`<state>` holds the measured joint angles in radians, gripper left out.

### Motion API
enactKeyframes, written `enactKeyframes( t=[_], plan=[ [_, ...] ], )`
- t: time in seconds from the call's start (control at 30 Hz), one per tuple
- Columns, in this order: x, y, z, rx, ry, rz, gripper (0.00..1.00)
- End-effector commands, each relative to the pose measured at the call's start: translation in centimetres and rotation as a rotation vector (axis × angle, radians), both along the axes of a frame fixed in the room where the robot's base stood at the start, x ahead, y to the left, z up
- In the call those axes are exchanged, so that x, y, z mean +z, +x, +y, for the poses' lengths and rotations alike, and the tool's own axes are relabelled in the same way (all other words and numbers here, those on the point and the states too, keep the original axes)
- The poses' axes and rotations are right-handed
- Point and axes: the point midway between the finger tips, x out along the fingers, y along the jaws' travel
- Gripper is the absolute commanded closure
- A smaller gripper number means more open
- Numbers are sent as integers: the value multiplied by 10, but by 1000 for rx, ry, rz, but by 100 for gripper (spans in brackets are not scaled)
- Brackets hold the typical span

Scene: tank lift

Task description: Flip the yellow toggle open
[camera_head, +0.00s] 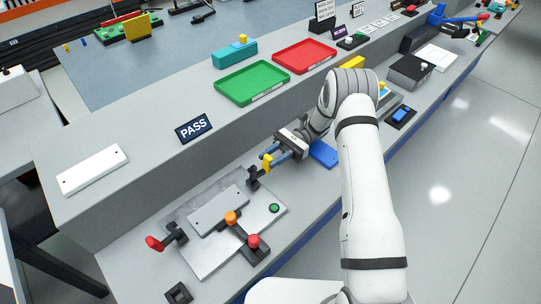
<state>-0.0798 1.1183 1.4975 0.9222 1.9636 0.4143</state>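The yellow toggle (267,163) is a small yellow handle on a dark clamp base (253,178) at the far right corner of a grey fixture plate (208,262). My gripper (272,160) is at the yellow handle, with its blue-grey fingers on either side of it. I cannot tell whether the fingers touch the handle or how wide they are apart. The fixture also bears an orange-tipped toggle (231,217), a red-tipped toggle (253,240) and a red-handled toggle (153,243) at its left. A flat grey part (218,210) lies between them.
A blue block (323,153) lies just right of my gripper. A green button (274,208) sits on the plate's right side. A raised shelf behind holds a PASS sign (193,128), a green tray (252,84) and a red tray (304,57). A small dark block (178,293) lies in front.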

Motion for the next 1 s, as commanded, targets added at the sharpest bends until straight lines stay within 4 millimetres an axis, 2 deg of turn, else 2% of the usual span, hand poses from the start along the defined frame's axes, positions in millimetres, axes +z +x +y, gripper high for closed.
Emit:
enactKeyframes(
  t=[0.03,0.2,0.43,0.57,0.67,0.9,1.0],
  plan=[
    [0,0,0,-1,1,1,65],
    [1,1,-1,-2,2,1,51],
    [3,1,-2,-3,3,0,51],
    [11,2,-2,-3,3,-2,51],
    [27,2,-2,-3,5,-3,51],
    [82,1,-1,-2,3,0,51],
    [92,1,-1,-2,2,1,51]
  ],
)
